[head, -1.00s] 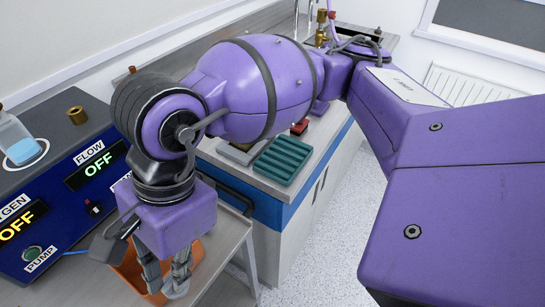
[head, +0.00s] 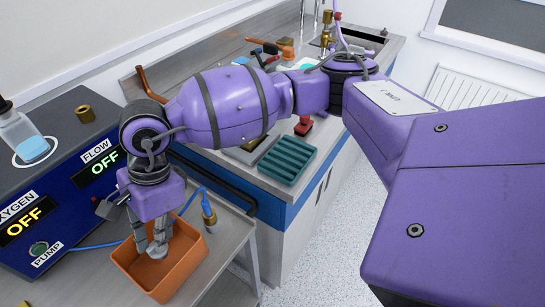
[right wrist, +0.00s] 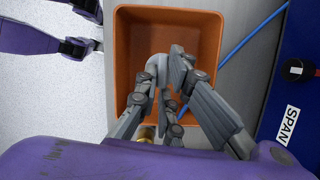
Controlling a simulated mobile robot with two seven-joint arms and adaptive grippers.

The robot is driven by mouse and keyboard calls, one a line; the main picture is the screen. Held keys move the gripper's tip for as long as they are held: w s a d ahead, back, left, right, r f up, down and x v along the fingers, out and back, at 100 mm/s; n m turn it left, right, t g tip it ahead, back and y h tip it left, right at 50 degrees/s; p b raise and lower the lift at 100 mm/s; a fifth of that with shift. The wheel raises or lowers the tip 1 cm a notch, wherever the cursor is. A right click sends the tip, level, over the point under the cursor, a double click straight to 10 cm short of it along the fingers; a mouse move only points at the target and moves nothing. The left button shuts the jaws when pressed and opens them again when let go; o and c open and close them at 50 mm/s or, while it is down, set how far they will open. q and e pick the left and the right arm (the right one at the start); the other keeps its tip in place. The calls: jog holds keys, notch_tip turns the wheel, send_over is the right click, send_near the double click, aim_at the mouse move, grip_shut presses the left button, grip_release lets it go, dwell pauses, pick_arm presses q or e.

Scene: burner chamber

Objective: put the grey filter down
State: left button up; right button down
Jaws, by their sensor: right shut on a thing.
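My right gripper (head: 152,246) points down into an orange bin (head: 190,272) on the grey cart. Its fingers are closed around the grey filter (head: 158,252), a small pale piece mostly hidden by them. In the right wrist view the filter (right wrist: 158,64) shows as a light grey rounded shape between the fingers, over the bin's interior. The bin (right wrist: 122,60) surrounds the fingertips in that view. I cannot tell whether the filter touches the bin floor. My left gripper is not in view.
A blue console (head: 70,178) with OFF displays stands left of the bin. A blue hose with a brass fitting (head: 208,210) lies behind the bin. A counter beyond holds a green ribbed tray (head: 287,160) and a red item (head: 303,126). Bare cart top lies right of the bin.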

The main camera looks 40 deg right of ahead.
jog(key=f, duration=0.4)
jog(key=shift+w+f, duration=0.1)
jog(key=shift+w, duration=0.15)
jog(key=shift+f, duration=0.15)
jog(key=c, duration=1.9)
grip_release()
